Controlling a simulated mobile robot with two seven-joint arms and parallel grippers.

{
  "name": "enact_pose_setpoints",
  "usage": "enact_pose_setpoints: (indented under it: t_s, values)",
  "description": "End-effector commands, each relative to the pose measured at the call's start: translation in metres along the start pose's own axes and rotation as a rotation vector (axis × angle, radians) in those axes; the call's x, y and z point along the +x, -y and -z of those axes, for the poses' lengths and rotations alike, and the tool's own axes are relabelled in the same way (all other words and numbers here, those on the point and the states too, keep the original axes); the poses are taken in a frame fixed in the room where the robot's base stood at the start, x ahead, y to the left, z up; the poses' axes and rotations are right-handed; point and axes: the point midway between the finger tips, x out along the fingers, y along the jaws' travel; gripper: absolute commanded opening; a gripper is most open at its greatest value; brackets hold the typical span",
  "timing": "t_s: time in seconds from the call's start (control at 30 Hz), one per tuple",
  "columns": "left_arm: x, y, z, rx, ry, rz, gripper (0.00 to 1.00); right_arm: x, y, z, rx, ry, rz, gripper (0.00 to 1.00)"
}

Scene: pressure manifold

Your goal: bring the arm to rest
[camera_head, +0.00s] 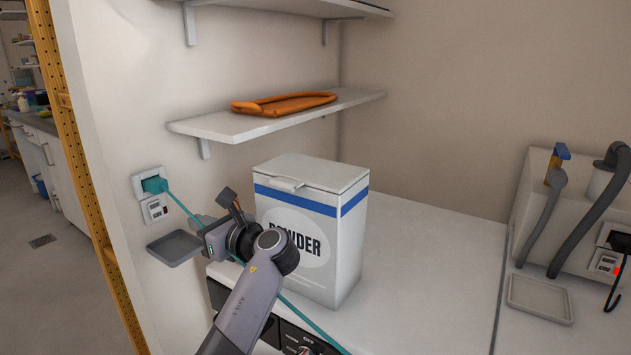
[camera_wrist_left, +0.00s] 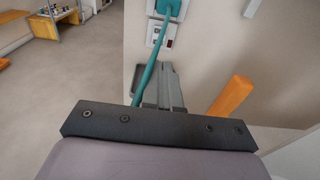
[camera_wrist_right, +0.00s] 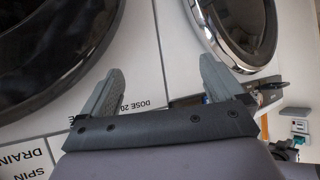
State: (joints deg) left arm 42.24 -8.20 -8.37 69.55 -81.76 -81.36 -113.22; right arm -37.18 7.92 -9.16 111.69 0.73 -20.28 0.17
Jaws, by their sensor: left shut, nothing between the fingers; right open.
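My left gripper (camera_head: 205,224) is at the end of the grey arm in the head view, in front of the wall and just left of the powder box. Its fingers are shut with nothing between them, as the left wrist view (camera_wrist_left: 160,80) shows. A teal plug (camera_head: 154,185) sits in the wall socket (camera_head: 148,176). Its teal cable (camera_head: 180,203) runs down behind the arm and, in the left wrist view, passes beside the fingers. My right gripper (camera_wrist_right: 161,66) is open and empty in the right wrist view; it is not in the head view.
A white powder box (camera_head: 335,235) stands on the white worktop (camera_head: 420,255), close to the left arm. A small grey tray (camera_head: 174,248) is below the socket. A shelf (camera_head: 230,123) holds an orange tray (camera_head: 283,103). Round machine doors (camera_wrist_right: 240,30) face the right gripper.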

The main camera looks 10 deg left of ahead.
Motion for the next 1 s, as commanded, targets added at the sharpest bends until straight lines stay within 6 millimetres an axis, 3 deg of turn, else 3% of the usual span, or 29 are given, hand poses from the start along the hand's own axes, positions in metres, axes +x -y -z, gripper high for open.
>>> enact_pose_setpoints:
  t_s: [0.17, 0.3, 0.4, 0.6, 0.8, 1.0]
  values:
    - [0.004, -0.004, 0.050, -0.104, -0.085, 0.082, 0.00, -0.002, 0.000, 0.003, 0.000, 0.000, 0.000, 0.95]
    - [-0.001, -0.015, 0.121, -0.307, -0.249, 0.190, 0.00, -0.005, 0.000, 0.007, 0.000, 0.000, 0.000, 0.95]
    - [-0.011, -0.027, 0.169, -0.480, -0.393, 0.243, 0.00, -0.007, 0.000, 0.010, 0.000, 0.000, 0.000, 0.95]
    - [-0.044, -0.062, 0.244, -0.821, -0.689, 0.262, 0.00, -0.011, 0.000, 0.015, 0.000, 0.000, 0.000, 0.95]
    - [-0.092, -0.111, 0.297, -1.193, -1.016, 0.159, 0.00, -0.015, 0.000, 0.020, 0.000, 0.000, 0.000, 0.95]
    - [-0.146, -0.168, 0.320, -1.580, -1.336, -0.087, 0.00, -0.019, 0.000, 0.025, 0.000, 0.000, 0.000, 0.95]
